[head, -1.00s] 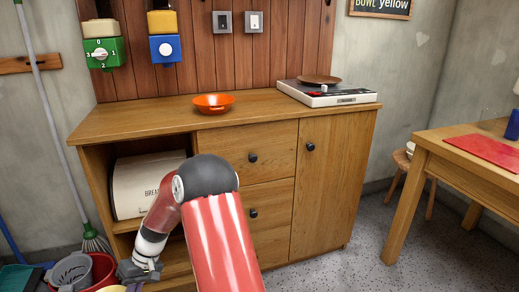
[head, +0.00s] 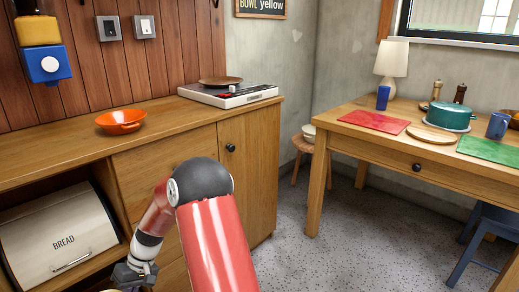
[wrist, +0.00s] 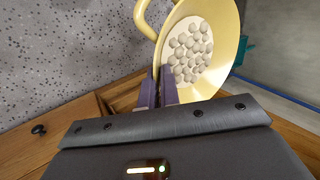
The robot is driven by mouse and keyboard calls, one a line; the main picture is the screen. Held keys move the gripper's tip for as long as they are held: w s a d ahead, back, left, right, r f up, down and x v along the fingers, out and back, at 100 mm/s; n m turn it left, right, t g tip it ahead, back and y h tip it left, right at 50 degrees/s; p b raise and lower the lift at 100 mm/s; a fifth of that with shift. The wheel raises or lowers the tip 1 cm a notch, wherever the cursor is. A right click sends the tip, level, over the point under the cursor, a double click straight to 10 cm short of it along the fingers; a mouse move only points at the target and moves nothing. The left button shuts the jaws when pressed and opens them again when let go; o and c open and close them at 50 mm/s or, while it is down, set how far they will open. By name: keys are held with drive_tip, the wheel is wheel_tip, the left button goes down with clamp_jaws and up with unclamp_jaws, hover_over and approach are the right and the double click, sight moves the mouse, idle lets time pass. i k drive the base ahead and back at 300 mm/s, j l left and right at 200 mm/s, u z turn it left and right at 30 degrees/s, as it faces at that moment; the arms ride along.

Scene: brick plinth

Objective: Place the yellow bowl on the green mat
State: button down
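The yellow bowl (wrist: 228,62) fills the upper middle of the wrist view, with a loop handle on its left and pale round pieces inside. My gripper (wrist: 160,80) is shut on the bowl's near rim. In the head view my gripper (head: 133,275) is low at the left of centre, in front of the wooden cabinet; the bowl is mostly cut off by the bottom edge there. The green mat (head: 490,149) lies on the wooden table at the far right, well away from my gripper, with its right end out of frame.
The table (head: 345,134) also holds a red mat (head: 374,121), a round board (head: 432,134), a teal pot (head: 448,116), blue cups (head: 497,126) and a lamp. A blue chair (head: 485,240) stands at the table's front right. Speckled floor is open between cabinet (head: 250,170) and table.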

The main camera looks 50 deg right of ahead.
sight(497, 151)
drive_tip(key=z, duration=1.75)
